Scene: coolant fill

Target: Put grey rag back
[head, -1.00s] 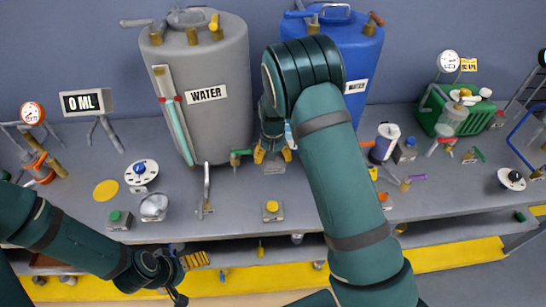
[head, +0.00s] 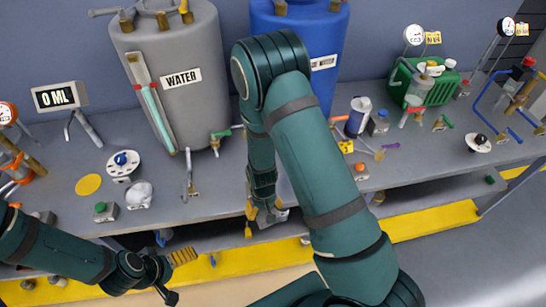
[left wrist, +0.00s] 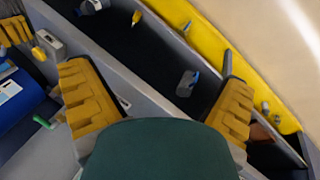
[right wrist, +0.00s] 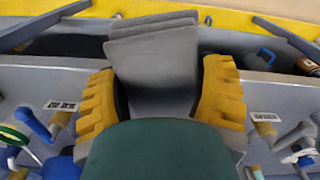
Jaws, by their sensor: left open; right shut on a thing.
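The grey rag (right wrist: 155,65) is a folded grey sheet between the yellow fingers of my right gripper (right wrist: 160,95), which is shut on it. In the head view my right gripper (head: 262,218) hangs at the front edge of the bench. The rag (head: 277,216) shows there only in part beside the fingers. My left gripper (head: 178,268) is at the lower left in front of the bench. In the left wrist view its yellow fingers (left wrist: 160,105) are wide apart with nothing between them.
The grey bench (head: 225,175) carries a grey water tank (head: 180,90), a blue tank (head: 300,60), a tap (head: 216,140) and a green canister (head: 425,85). Under it is a lower shelf (head: 410,205) with small items and a yellow front strip (head: 430,220).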

